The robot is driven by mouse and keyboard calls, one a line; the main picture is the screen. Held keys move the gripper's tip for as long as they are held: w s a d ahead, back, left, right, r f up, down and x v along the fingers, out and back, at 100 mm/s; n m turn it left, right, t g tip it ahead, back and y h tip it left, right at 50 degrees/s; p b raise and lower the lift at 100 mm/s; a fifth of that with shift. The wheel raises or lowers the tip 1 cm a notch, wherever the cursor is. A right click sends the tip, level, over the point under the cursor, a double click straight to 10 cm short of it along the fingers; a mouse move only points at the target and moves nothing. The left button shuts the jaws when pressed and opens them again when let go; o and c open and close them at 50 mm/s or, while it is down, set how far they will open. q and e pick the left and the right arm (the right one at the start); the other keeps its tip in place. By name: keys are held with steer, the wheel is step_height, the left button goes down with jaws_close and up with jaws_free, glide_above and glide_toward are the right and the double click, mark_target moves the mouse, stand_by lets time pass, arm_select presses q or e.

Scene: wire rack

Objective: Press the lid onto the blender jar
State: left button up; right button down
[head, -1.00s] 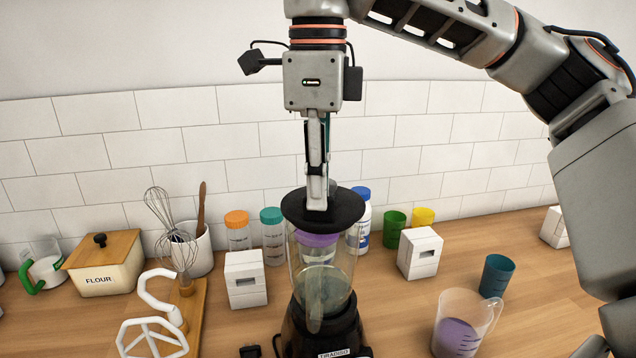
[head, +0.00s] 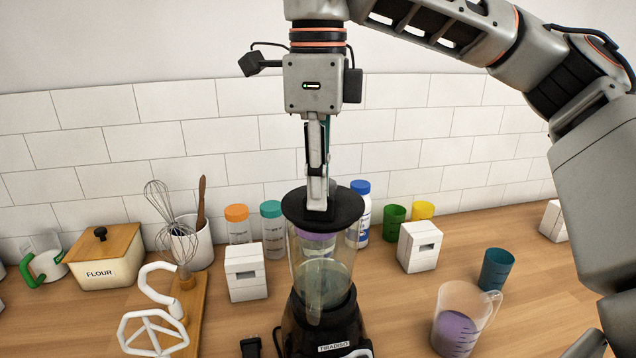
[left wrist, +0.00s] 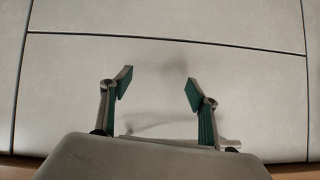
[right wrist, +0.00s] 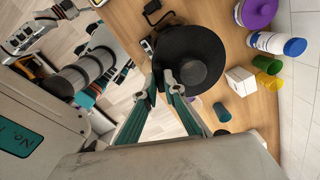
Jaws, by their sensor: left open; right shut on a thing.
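The blender jar (head: 320,268) is clear and stands upright on its black base (head: 325,322) on the counter. The round black lid (head: 345,206) is at the top of the jar; I cannot tell whether it is seated or just above the rim. The right wrist view shows the fingers on the lid (right wrist: 208,48), which hides the jar's mouth. My left gripper (left wrist: 155,88) is open and empty in the left wrist view, facing a pale panelled surface, and is out of the head view.
A measuring jug with purple contents (head: 458,325) and a teal cup (head: 496,269) stand right of the blender. White boxes (head: 246,274) (head: 419,247), capped bottles and cups stand behind. A flour box (head: 103,265), whisk (head: 170,225) and wooden board with white tools (head: 190,300) are left.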

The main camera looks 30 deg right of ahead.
steer(key=shift+f, duration=0.3)
stand_by(0.5)
steer(key=c, duration=2.1)
jaws_free()
steer(key=o, duration=0.3)
steer(key=shift+o, duration=0.2)
steer(key=shift+r, duration=3.5)
steer(key=shift+r, duration=0.1)
